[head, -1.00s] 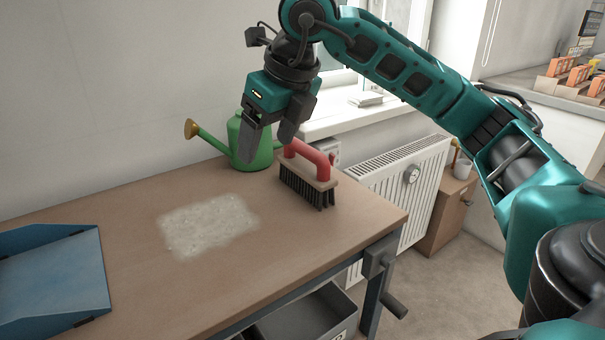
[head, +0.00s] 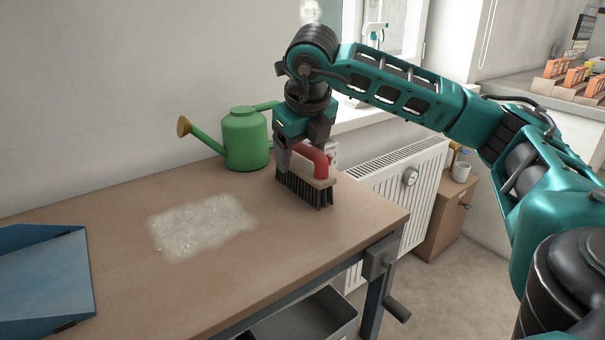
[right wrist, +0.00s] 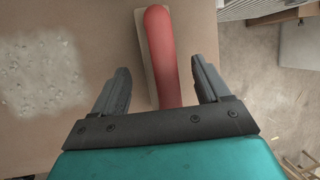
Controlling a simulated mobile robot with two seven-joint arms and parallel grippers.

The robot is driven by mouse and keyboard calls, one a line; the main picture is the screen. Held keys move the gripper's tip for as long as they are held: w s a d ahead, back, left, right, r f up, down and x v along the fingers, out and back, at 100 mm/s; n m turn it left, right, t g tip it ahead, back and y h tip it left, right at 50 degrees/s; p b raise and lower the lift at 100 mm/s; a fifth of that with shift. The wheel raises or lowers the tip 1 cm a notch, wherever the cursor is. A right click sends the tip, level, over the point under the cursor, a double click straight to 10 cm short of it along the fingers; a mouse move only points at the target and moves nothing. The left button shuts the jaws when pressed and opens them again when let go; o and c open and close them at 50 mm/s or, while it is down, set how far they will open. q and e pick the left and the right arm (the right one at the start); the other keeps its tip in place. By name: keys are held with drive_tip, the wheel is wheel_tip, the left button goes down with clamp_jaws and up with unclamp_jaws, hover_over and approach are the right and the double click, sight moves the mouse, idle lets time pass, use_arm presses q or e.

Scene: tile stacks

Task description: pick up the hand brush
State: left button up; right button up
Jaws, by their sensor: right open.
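The hand brush (head: 308,185) stands bristles down on the workbench, near its back right edge. It has a red handle, a pale wooden block and dark bristles. My right gripper (head: 301,150) is right above it, pointing down. In the right wrist view the open fingers (right wrist: 163,88) lie on either side of the red handle (right wrist: 163,50), with a gap on both sides. Part of the brush is hidden by the gripper in the head view. My left gripper is in neither view.
A green watering can (head: 245,138) stands just left of the brush. A pale dusty patch (head: 203,225) lies mid-bench, and a blue dustpan (head: 45,285) at the left. A radiator (head: 405,190) and window sill are beyond the bench's right edge, where a vise (head: 380,262) is mounted.

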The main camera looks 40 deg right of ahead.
sight(303, 166)
drive_tip(key=x, duration=0.2)
drive_tip(key=shift+w+f, duration=0.15)
drive_tip(key=shift+f, duration=0.2)
clamp_jaws()
idle(0.5)
